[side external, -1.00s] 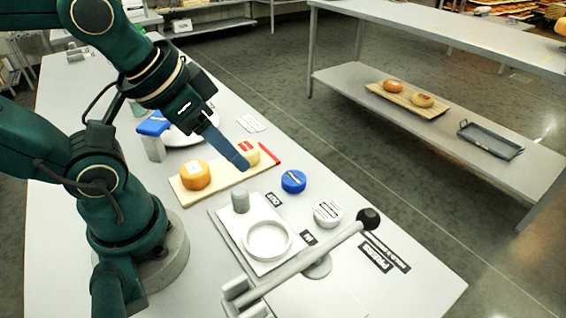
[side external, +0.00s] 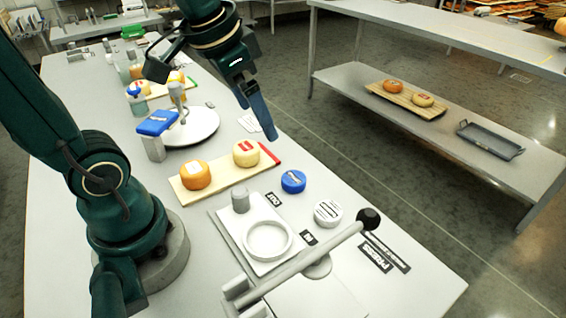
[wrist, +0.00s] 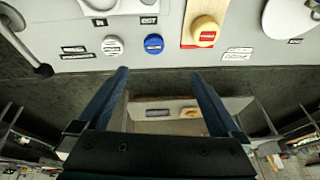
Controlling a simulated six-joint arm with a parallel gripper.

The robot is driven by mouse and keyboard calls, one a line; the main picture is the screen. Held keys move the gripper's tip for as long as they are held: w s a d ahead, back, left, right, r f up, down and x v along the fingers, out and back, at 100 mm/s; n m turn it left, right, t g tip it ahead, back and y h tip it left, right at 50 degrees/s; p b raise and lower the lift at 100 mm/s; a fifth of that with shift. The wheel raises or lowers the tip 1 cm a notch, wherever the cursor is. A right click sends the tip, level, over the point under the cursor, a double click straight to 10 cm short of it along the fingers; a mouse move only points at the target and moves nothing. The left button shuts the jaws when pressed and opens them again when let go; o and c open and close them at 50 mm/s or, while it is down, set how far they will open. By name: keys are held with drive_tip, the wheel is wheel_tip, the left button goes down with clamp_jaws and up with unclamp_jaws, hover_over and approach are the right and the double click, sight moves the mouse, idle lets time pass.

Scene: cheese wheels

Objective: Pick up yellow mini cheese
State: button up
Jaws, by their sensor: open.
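The yellow mini cheese (side external: 246,153) is a small pale-yellow wheel with a red label. It sits on the right part of a wooden board (side external: 217,177) with a red end. The wrist view shows it near the top, right of centre (wrist: 204,33). An orange cheese (side external: 196,175) sits on the same board, to its left. My gripper (side external: 272,136) is raised and empty, beyond the cheese and toward the table's far edge. In the wrist view my gripper (wrist: 159,73) has its two blue fingers wide apart, with floor and a lower shelf between them.
A blue puck (side external: 293,181) and a white puck (side external: 327,212) lie right of the board. A press with a long lever (side external: 310,260) and a white ring (side external: 268,240) stands in front. A round white plate (side external: 205,128) and blue-topped post (side external: 155,125) are behind.

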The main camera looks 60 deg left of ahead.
drive_tip(key=w+a+f+n+g, duration=0.1)
drive_tip(key=w+a+f+g, duration=0.1)
drive_tip(key=w+a+f, duration=0.3)
drive_tip(key=n+g, duration=0.2)
hover_over(246, 146)
drive_tip(key=shift+h, duration=0.4)
wheel_tip(246, 146, down, 5)
drive_tip(key=shift+d+f, duration=0.1)
drive_tip(key=shift+f, duration=2.45)
drive_tip(key=c, duration=1.4)
drive_tip(key=shift+r, duration=0.1)
